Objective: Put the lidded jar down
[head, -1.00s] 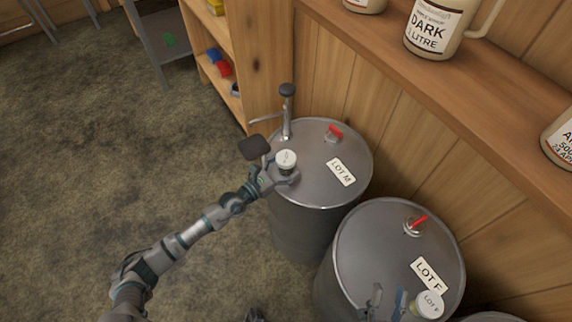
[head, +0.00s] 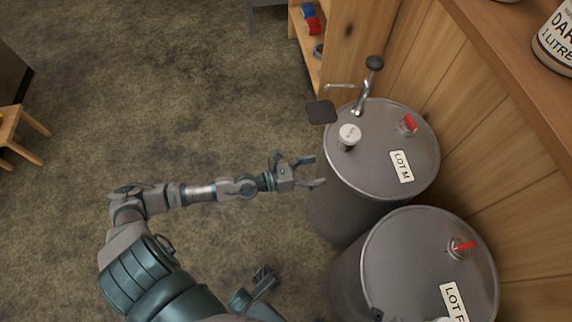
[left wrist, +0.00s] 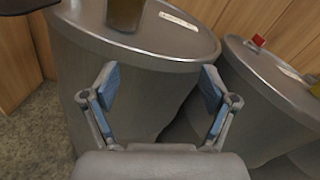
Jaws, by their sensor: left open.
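The lidded jar (head: 350,134), with a white lid, stands upright on the top of the LOT M drum (head: 400,190), near its left rim beside the tap. In the left wrist view, only the jar's brown lower part (left wrist: 125,14) shows at the top edge, on the drum top. My left gripper (head: 316,172) is open and empty, just left of the drum and apart from the jar. Its spread blue fingers also show in the left wrist view (left wrist: 160,82), facing the drum's side. A small dark tip at the bottom edge may be my right gripper; its jaws cannot be made out.
A LOT F drum (head: 420,260) stands in front of the LOT M drum, with another white lid (head: 442,319) cut off at the bottom edge.

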